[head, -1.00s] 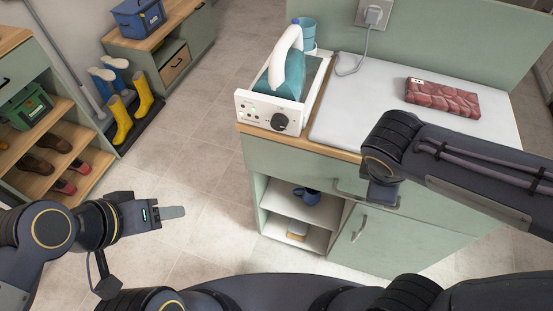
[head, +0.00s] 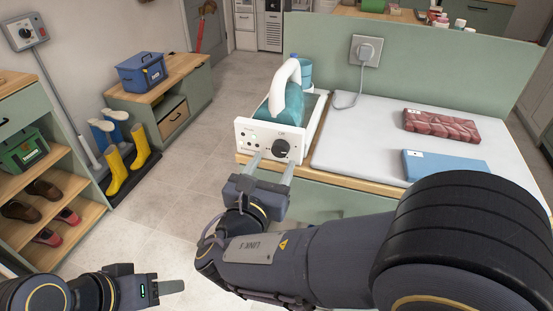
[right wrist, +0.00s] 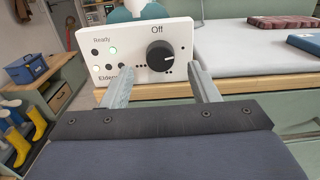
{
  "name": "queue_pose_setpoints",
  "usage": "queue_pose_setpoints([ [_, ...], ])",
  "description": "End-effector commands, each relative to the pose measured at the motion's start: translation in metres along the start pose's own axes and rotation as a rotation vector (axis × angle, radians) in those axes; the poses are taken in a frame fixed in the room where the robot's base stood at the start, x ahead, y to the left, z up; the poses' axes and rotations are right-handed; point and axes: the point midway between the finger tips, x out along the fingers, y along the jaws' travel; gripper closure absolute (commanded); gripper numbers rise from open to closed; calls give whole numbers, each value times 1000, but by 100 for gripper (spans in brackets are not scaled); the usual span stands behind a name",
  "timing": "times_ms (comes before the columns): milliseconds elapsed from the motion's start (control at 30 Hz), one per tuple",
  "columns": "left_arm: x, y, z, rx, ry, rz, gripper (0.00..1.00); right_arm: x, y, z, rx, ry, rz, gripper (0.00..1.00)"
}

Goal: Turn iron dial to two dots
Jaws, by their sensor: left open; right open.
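The iron station (head: 268,141) stands at the left end of the counter, its white front panel facing me, with the teal iron (head: 285,98) resting on it. The black iron dial (head: 281,147) is on the right part of the panel. In the right wrist view the dial (right wrist: 160,56) sits below the word "Off", with dots around its lower side. My right gripper (head: 269,165) is open just in front of the panel. Its two fingers straddle the space below the dial and do not appear to touch it. My left gripper (head: 172,286) is low at the left, open and empty.
A white ironing pad (head: 350,148) covers the counter, with a red folded towel (head: 440,125) and a blue folded one (head: 445,166). A power cord runs to the wall socket (head: 366,50). A shoe shelf and yellow boots (head: 139,147) stand left; floor between is clear.

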Motion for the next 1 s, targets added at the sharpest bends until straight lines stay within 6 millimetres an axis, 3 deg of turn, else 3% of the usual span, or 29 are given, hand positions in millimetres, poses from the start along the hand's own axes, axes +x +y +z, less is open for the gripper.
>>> queue_pose_setpoints([
  [200, 1, -1, 1, 0, 0, 0, 48, 28, 0, -1, 0, 1, -2, 45],
  [567, 1, -1, 1, 0, 0, 0, 48, 34, 0, -1, 0, 2, 0, 45],
  [900, 1, -1, 1, 0, 0, 0, 48, 33, 0, 0, 1, 2, 0, 90],
  [1000, 2, -1, 1, 0, 0, 0, 48, 33, 0, -1, 3, 2, 0, 90],
])
